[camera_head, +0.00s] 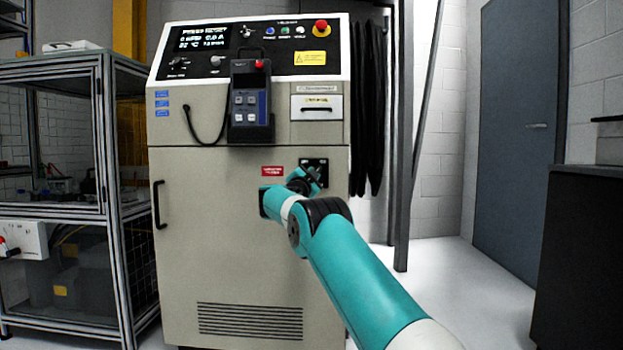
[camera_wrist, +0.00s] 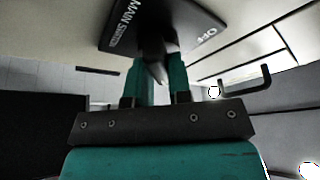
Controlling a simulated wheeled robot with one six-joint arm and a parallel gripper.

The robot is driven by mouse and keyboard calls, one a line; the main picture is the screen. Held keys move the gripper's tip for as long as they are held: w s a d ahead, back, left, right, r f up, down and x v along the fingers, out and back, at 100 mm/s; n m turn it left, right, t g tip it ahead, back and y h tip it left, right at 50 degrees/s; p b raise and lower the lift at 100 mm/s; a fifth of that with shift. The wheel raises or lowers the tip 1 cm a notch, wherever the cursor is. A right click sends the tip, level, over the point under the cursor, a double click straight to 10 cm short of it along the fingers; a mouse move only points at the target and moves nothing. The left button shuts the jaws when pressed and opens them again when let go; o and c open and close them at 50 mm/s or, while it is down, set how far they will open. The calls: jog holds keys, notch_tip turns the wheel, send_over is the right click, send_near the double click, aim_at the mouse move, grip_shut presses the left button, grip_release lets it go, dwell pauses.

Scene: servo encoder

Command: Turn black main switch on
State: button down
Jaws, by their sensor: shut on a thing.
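The black main switch has a dark plate, seen in the head view (camera_head: 316,164) on the front of the beige cabinet, right of a red label. In the wrist view the plate (camera_wrist: 118,30) reads "MAIN SWITCH" and "OFF". Its black handle (camera_wrist: 157,68) sticks out between the two teal fingers of my gripper (camera_wrist: 160,74). My gripper (camera_head: 308,180) is shut on this handle, one finger on each side. The arm hides part of the switch in the head view, and the handle's exact angle is hard to tell.
The cabinet (camera_head: 220,240) carries a display, buttons, a red emergency stop (camera_head: 321,27) and a hanging pendant (camera_head: 249,95). A drawer with a handle (camera_head: 317,107) sits above the switch. Black hoses (camera_head: 367,110) hang at the right side. A framed rack (camera_head: 115,180) stands left.

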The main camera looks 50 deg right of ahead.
jog(key=c, duration=1)
grip_release()
jog(key=shift+c, duration=0.2)
jog(key=v, duration=1.7)
jog(key=shift+a, duration=0.15)
